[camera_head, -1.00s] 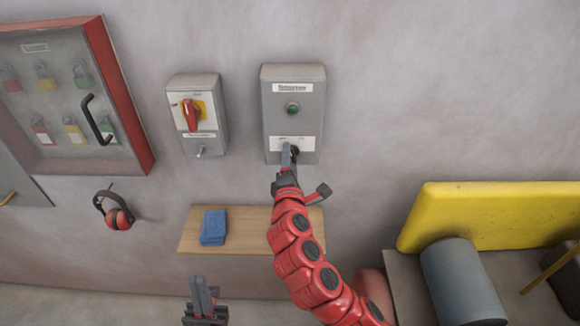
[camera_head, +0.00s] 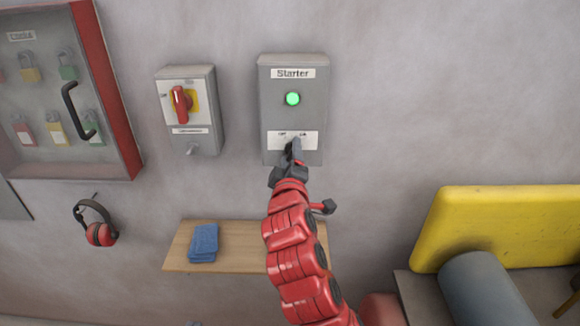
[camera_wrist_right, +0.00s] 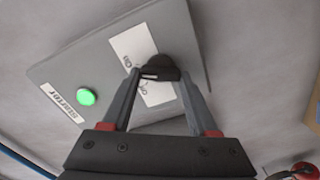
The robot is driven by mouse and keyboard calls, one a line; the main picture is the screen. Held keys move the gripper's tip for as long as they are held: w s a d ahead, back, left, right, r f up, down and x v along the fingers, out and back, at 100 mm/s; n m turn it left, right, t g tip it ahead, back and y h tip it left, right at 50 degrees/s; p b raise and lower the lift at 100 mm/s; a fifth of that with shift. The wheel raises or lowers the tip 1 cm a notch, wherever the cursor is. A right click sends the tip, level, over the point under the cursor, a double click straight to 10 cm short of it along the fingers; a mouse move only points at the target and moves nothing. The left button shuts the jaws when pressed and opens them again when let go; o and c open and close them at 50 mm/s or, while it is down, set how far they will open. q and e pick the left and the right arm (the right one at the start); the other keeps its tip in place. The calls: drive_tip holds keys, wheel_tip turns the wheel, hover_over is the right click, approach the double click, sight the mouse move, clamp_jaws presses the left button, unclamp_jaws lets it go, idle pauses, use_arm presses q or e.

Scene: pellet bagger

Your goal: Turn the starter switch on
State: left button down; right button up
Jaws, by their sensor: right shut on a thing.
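The grey starter box (camera_head: 266,115) is on the wall, with a "Starter" label and a green lamp (camera_head: 293,99) that glows brightly. Below the lamp is a white plate (camera_head: 276,139) marked off and on. My right gripper (camera_head: 294,150) is at this plate and hides most of the switch. In the right wrist view the black starter switch knob (camera_wrist_right: 159,69) sits between the fingertips of my right gripper (camera_wrist_right: 158,80), which is shut on it. My left gripper does not clearly show.
Left of the starter is a grey box (camera_head: 207,110) with a red rotary handle. Further left are a red-framed padlock cabinet (camera_head: 117,100) and hanging earmuffs (camera_head: 101,232). Below is a wooden shelf (camera_head: 250,262) with blue cloths (camera_head: 204,243). A yellow panel (camera_head: 500,225) stands at right.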

drive_tip(key=shift+f+m+b, duration=0.15)
drive_tip(key=shift+m+b, duration=0.15)
idle(0.4)
drive_tip(key=o, duration=1.4)
drive_tip(key=shift+s, duration=0.1)
